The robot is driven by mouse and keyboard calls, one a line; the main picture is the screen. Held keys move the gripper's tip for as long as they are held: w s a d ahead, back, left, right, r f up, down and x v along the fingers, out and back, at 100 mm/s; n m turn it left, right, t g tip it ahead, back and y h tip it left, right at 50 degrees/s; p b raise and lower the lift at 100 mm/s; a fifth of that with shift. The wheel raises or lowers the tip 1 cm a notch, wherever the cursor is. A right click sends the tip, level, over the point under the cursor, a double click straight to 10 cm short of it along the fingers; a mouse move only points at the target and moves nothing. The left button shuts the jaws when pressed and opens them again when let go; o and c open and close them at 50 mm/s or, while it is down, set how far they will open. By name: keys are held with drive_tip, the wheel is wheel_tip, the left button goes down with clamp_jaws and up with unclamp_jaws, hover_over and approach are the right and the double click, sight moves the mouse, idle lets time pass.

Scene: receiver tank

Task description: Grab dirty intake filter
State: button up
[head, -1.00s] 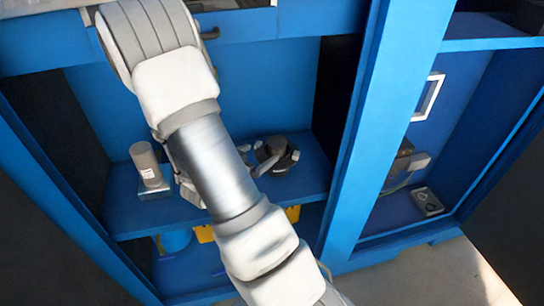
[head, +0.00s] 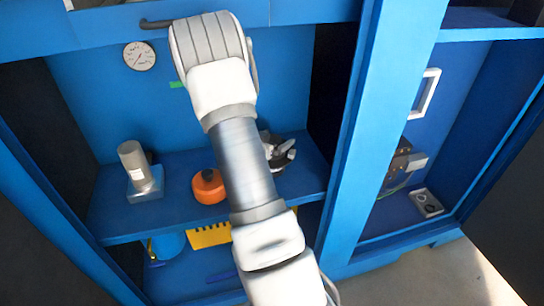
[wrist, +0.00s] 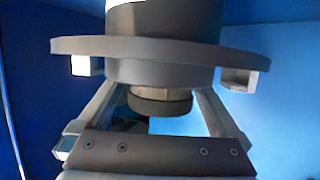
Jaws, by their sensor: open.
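A dark grey round part with a wide flange, which looks like the intake filter (wrist: 165,50), fills the upper middle of the wrist view. A narrower dark knob with a brownish collar hangs below its flange. My gripper (wrist: 163,73) is open, with one finger on each side of this part. Whether the pads touch it I cannot tell. In the head view a dark part (head: 278,150) shows on the blue shelf just right of my arm, mostly hidden; my gripper there is largely hidden behind my arm.
A grey cylinder on a metal block (head: 138,170) stands at the left of the shelf (head: 180,217). An orange round part (head: 208,186) sits close left of my arm. A gauge (head: 139,56) is on the back wall. A blue post (head: 375,130) rises at the right.

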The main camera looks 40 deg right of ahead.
drive_tip(key=shift+d, duration=0.2)
drive_tip(key=c, duration=1.4)
drive_tip(key=shift+c, duration=0.3)
drive_tip(key=shift+r, duration=0.1)
